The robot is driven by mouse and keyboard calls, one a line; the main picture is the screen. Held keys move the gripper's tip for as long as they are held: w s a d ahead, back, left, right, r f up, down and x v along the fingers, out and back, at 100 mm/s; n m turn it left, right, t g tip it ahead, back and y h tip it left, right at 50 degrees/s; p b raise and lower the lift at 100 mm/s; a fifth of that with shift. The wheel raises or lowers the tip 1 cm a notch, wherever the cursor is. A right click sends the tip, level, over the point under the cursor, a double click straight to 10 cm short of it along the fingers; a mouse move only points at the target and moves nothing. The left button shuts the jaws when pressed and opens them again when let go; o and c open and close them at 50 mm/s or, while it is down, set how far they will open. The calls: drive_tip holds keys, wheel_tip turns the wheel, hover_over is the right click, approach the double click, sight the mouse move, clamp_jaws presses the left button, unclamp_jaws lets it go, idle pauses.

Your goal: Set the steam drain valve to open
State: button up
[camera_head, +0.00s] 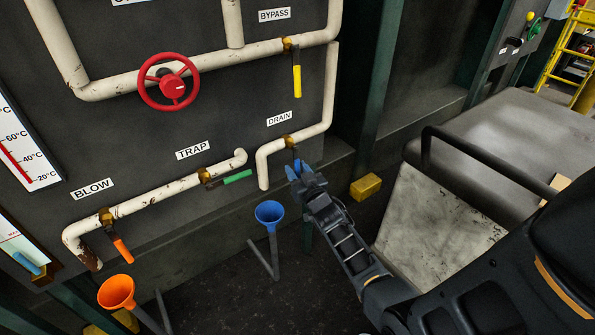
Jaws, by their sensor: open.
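The steam drain valve (288,141) is a brass body on a cream pipe, below a white DRAIN label (279,118). Its lever (295,153) hangs down from the body, across the nearly level pipe run. The lever's lower end is blue and partly hidden by my gripper. My gripper (298,172) is open at the lower end of this lever, with its fingers around or just in front of it. I cannot tell whether they touch it.
A yellow-handled bypass valve (297,80) hangs above. A green-handled trap valve (237,177), an orange-handled blow valve (121,249) and a red handwheel (169,81) are to the left. A blue funnel (269,212) stands below. A yellow block (366,187) lies right.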

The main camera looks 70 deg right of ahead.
drive_tip(key=shift+c, duration=0.3)
clamp_jaws()
drive_tip(key=shift+s+d, duration=0.1)
drive_tip(key=shift+s+d+f+n+b, duration=0.15)
drive_tip(key=shift+d+n+b, duration=0.1)
drive_tip(key=shift+n+b, duration=0.3)
drive_tip(key=shift+s+d+r+n+t+y+b, duration=0.3)
drive_tip(key=shift+s+d+r+n+t+b, duration=0.65)
drive_tip(key=shift+n, duration=2.25)
drive_tip(key=shift+s+d+r+n+t+y+b, duration=0.4)
drive_tip(key=shift+d+r+n, duration=0.95)
drive_tip(key=shift+n, duration=1.9)
drive_tip(key=shift+s+d+r+n+t+y+b, duration=0.2)
drive_tip(key=shift+s+d+r+n+t+b, duration=0.45)
drive_tip(key=shift+r+n, duration=1.8)
drive_tip(key=shift+w+f+n, duration=0.25)
drive_tip(key=shift+f+n, duration=0.45)
drive_tip(key=shift+n, duration=0.15)
